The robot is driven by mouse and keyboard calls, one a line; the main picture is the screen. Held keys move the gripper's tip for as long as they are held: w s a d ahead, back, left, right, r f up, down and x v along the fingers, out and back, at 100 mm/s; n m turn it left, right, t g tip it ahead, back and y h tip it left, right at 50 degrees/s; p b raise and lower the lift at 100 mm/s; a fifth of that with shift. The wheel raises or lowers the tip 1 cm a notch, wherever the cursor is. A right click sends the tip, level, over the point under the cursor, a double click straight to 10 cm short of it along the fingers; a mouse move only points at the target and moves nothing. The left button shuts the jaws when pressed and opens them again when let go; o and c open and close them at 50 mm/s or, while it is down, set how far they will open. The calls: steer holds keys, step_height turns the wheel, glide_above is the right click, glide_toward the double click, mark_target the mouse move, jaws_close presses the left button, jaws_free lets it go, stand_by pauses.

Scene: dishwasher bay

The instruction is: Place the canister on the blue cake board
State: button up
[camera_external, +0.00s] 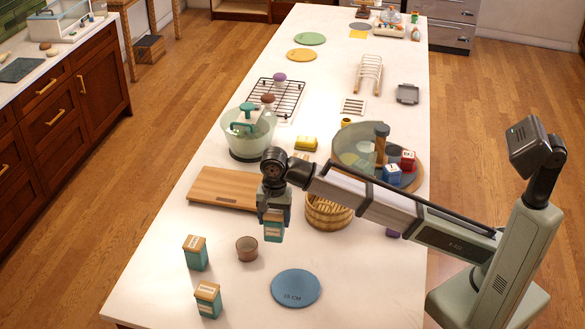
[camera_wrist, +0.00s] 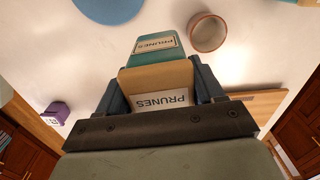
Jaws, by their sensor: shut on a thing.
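A teal canister with a wooden lid and a "PRUNES" label (camera_external: 273,231) is held upright in my gripper (camera_external: 273,212), seemingly above the counter. In the wrist view the canister (camera_wrist: 157,45) shows its tan lid between the two fingers of my gripper (camera_wrist: 158,85), which are shut on it. The round blue cake board (camera_external: 296,288) lies flat on the counter, nearer the camera and slightly right of the canister. It has small writing and nothing on it. Part of the board (camera_wrist: 110,8) shows at the top of the wrist view.
Two similar canisters (camera_external: 195,254) (camera_external: 208,300) stand at the left front. A small brown bowl (camera_external: 247,249) is left of the held canister. A wooden cutting board (camera_external: 224,188) and a bamboo steamer (camera_external: 328,212) lie behind. The counter around the blue board is clear.

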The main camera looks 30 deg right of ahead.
steer(key=shift+s+m, duration=0.5)
steer(key=shift+s, duration=5.95)
steer(key=shift+a+f, duration=0.2)
steer(key=shift+f, duration=2.25)
steer(key=shift+a+f, duration=0.15)
steer(key=shift+f, duration=2.25)
steer(key=shift+f, duration=0.15)
steer(key=o, duration=1.2)
steer(key=shift+r, duration=3.95)
